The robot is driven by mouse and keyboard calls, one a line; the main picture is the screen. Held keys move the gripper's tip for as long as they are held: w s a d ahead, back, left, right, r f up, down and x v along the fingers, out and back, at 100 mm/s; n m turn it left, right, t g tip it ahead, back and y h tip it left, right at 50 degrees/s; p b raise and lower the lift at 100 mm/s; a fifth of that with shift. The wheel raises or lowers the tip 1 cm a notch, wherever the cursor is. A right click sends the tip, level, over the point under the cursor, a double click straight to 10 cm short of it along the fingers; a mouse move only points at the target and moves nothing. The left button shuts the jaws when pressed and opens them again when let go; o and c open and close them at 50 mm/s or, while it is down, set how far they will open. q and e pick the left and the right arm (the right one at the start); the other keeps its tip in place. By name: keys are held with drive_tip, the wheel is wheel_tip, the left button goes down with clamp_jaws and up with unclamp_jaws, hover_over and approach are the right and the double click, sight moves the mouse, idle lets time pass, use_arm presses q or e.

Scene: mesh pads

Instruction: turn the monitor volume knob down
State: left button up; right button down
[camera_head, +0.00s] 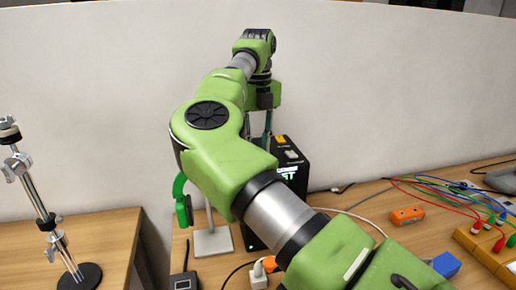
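A black upright box with lit lettering (301,168), which looks like the monitor, stands on the right-hand table behind my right arm. A yellow piece and a pale piece show on its top. My arm hides much of its front, and I cannot make out the volume knob. My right arm comes in from the lower right and reaches over the table. Its gripper (268,124) points down just behind or above the box's top left edge. Its fingertips are mostly hidden, so I cannot tell its opening or any contact. My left gripper is not in view.
A green headset-like band (181,200) hangs beside a stand with a pale base (213,243). A metal stand (48,220) is on the left table. Coloured cables (455,198), an orange block (407,216) and a blue block (446,264) lie right. A wall closes the back.

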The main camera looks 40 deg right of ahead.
drive_tip(key=shift+r+n, duration=0.1)
drive_tip(key=shift+n, duration=0.3)
drive_tip(key=c, duration=1.8)
unclamp_jaws()
wheel_tip(320, 180, up, 12)
drive_tip(key=shift+f, duration=0.1)
